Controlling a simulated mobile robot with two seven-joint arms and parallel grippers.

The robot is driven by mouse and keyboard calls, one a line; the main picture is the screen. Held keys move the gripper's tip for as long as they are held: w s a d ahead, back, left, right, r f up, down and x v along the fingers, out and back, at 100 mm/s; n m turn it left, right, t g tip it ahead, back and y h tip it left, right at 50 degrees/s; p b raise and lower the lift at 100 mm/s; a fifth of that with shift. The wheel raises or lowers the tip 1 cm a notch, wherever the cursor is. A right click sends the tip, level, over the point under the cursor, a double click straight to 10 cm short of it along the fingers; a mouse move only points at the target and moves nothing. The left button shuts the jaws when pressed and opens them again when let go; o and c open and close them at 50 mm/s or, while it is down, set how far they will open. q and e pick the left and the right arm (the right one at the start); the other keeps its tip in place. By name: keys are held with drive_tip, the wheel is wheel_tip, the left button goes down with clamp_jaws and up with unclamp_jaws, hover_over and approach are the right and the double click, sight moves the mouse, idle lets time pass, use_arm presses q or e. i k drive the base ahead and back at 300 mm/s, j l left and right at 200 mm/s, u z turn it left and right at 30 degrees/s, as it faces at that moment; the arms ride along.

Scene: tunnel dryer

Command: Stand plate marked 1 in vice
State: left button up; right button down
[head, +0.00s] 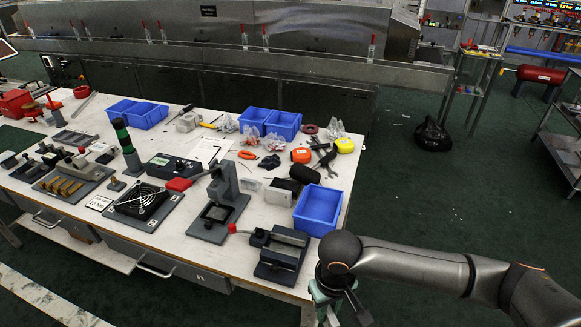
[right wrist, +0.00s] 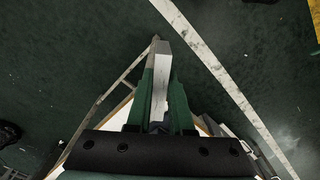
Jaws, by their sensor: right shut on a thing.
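The vice (head: 283,252), a dark grey block with open-topped jaws and a red-knobbed handle, sits at the near right corner of the bench. My right gripper (head: 330,312) is just right of it, past the bench edge, pointing down. In the right wrist view its green fingers (right wrist: 160,108) are shut on a flat grey plate (right wrist: 161,80), which sticks out beyond the fingertips. I cannot read a number on the plate. In the head view the plate cannot be made out. My left gripper is not in view.
A blue bin (head: 318,210) stands behind the vice, near the bench's right edge. A dark press-like stand (head: 219,205) is left of the vice. The white bench (head: 180,235) is crowded with tools and fixtures. The green floor right of the bench is mostly clear.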

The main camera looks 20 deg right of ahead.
sight(285, 249)
drive_tip(key=k+l+u, duration=0.15)
drive_tip(key=l, duration=0.2)
drive_tip(key=k+l+u, duration=0.1)
drive_tip(key=l, duration=0.25)
drive_tip(key=k+l+u, duration=0.15)
drive_tip(key=l, duration=0.2)
drive_tip(key=l+u, duration=0.15)
drive_tip(key=l, duration=0.2)
drive_tip(key=l+u, duration=0.15)
drive_tip(key=l, duration=0.25)
drive_tip(key=k+l+u, duration=0.15)
drive_tip(key=l, duration=0.2)
drive_tip(key=l+u, duration=0.25)
drive_tip(key=l, duration=0.5)
drive_tip(key=i+l+u, duration=0.2)
drive_tip(key=l, duration=0.55)
drive_tip(key=l+u, duration=0.25)
drive_tip(key=l, duration=0.5)
drive_tip(key=i+l, duration=0.2)
drive_tip(key=l, duration=0.15)
drive_tip(key=i+l, duration=0.3)
drive_tip(key=i+u, duration=0.05)
drive_tip(key=i, duration=0.05)
